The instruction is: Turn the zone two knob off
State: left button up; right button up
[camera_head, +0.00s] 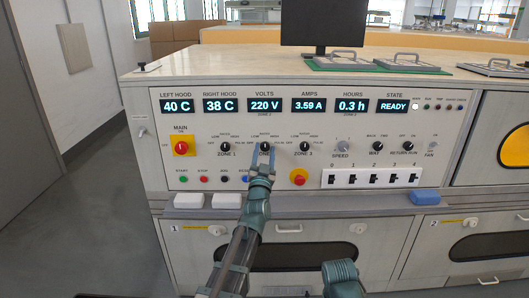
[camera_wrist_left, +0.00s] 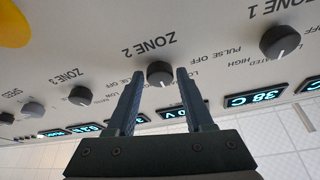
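The zone two knob (camera_wrist_left: 160,73) is a dark round knob on the pale panel, its white mark pointing roughly up the panel, away from its ZONE 2 label. The left wrist view shows the panel upside down. My left gripper (camera_wrist_left: 160,78) is open, with one fingertip on each side of the knob and narrow gaps visible. In the head view, my left gripper (camera_head: 267,152) is at the panel and largely hides this knob. I cannot tell whether the tips touch the panel. My right gripper is not in view; only part of my right arm shows at the bottom.
The zone one knob (camera_head: 225,147) and zone three knob (camera_head: 305,147) flank it. A red main switch (camera_head: 181,147), a red button (camera_head: 298,178) and a switch row (camera_head: 372,178) are nearby. A ledge with white blocks (camera_head: 226,200) and a blue block (camera_head: 425,196) runs below.

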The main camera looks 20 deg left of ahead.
pick_arm(q)
grip_shut()
